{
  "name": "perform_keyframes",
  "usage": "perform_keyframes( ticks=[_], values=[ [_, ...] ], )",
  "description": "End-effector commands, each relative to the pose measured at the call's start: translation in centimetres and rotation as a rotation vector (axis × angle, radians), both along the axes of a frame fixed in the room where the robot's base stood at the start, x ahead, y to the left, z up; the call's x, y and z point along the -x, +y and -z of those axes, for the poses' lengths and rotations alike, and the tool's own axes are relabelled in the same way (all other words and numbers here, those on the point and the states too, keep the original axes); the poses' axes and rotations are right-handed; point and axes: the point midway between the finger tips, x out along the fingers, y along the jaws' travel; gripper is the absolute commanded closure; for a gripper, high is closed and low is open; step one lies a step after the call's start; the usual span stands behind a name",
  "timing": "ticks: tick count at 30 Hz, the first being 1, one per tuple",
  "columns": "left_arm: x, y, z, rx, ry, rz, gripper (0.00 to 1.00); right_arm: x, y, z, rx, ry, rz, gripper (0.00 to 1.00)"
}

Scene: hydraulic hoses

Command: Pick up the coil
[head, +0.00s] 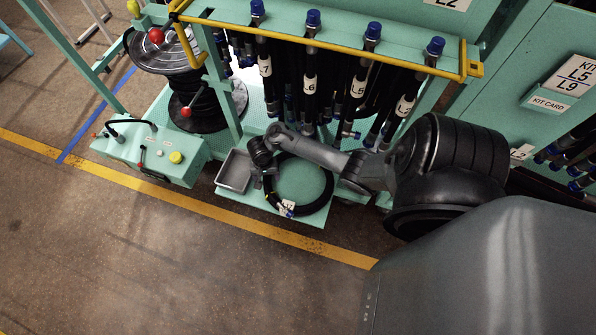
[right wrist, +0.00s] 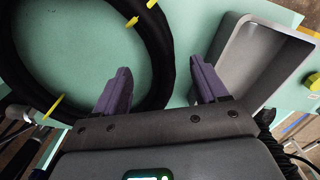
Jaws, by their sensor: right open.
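The coil is a black hose ring (head: 329,188) with a white label at its front, lying on a teal shelf (head: 232,201) in the head view. In the right wrist view the coil (right wrist: 163,48) fills the upper left, with yellow ties around it. My right gripper (head: 269,190) is at the coil's left side. In the right wrist view its purple fingers (right wrist: 163,84) are open and apart, with the coil's near side showing between them; I cannot tell whether they touch it. My left gripper is not in view.
A grey tray (head: 235,171) sits on the shelf left of the coil; it shows close beside the right finger in the right wrist view (right wrist: 262,62). Black hoses (head: 310,85) hang from a rack behind. A teal control box (head: 152,154) stands left. The floor in front is clear.

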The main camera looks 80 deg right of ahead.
Motion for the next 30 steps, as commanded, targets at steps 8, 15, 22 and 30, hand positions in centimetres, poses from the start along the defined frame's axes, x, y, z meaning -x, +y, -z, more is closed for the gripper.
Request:
perform_keyframes(
  ticks=[8, 15, 22, 30],
  values=[
    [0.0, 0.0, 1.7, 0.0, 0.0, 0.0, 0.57, -0.1, -0.2, 2.1, 0.001, 0.001, -0.001, 0.28],
    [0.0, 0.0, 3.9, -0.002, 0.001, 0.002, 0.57, -0.1, -0.3, 5.0, 0.002, 0.002, -0.001, 0.28],
    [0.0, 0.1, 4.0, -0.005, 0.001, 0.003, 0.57, -0.1, -0.3, 5.2, 0.001, 0.0, 0.0, 0.28],
    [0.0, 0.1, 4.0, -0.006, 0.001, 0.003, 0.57, -0.1, -0.3, 5.2, 0.001, 0.0, 0.0, 0.55]
  ],
)
